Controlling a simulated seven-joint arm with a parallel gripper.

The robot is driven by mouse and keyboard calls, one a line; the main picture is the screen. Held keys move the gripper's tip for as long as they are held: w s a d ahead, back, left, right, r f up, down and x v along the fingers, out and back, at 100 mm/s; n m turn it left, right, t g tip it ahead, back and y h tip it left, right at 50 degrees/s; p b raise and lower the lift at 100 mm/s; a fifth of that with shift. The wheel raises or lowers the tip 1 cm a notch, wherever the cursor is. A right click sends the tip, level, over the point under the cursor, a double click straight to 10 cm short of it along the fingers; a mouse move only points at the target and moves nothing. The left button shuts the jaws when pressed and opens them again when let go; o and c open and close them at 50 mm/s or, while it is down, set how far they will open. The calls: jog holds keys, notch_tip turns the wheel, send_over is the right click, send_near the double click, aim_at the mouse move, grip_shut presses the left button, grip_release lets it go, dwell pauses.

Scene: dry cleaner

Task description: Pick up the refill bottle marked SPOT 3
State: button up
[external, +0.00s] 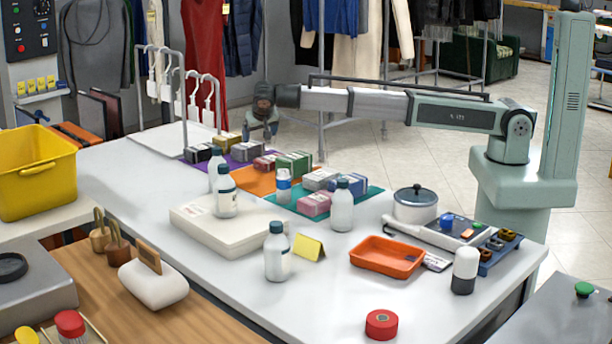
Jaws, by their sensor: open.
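Several white bottles with dark teal caps stand on the white table. One bottle (341,210) is upright at the front edge of the green mat. Another bottle (277,258) is upright near the table's front side. A bottle (226,199) stands on a flat white box, with a further bottle (213,172) just behind it. A smaller bottle with a blue band (283,188) stands by the orange mat. The lettering is too small to read, so I cannot tell which is SPOT 3. My gripper (261,136) is open and empty, above the far side of the table, apart from the bottles.
Small boxes lie on purple, orange and green mats (371,192). The white box (190,228), a yellow card (309,247), an orange tray (386,256), a lidded pot (415,204) and a red roll (381,324) surround the bottles. A hanger rack (184,120) stands left of my gripper.

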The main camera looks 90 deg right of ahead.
jog(key=s+a+y, duration=0.2)
jog(key=s+a, duration=0.1)
jog(key=a, duration=0.6)
jog(key=s+a+y, duration=0.1)
jog(key=s+a, duration=0.1)
jog(key=a, duration=0.6)
notch_tip(320, 180, up, 12)
jog(key=m+g+y, duration=0.2)
jog(key=m+y, duration=0.3)
jog(key=m, duration=0.1)
send_over(341, 179)
notch_tip(341, 179, down, 8)
jog(key=shift+f, duration=0.1)
jog(key=shift+s+a+f, duration=0.1)
jog(key=shift+a+f, duration=0.05)
jog(key=shift+f, duration=1.15)
jog(key=shift+a+f, duration=0.1)
jog(key=shift+f, duration=1.2)
jog(key=c, duration=1.3)
jog(key=shift+c, duration=0.2)
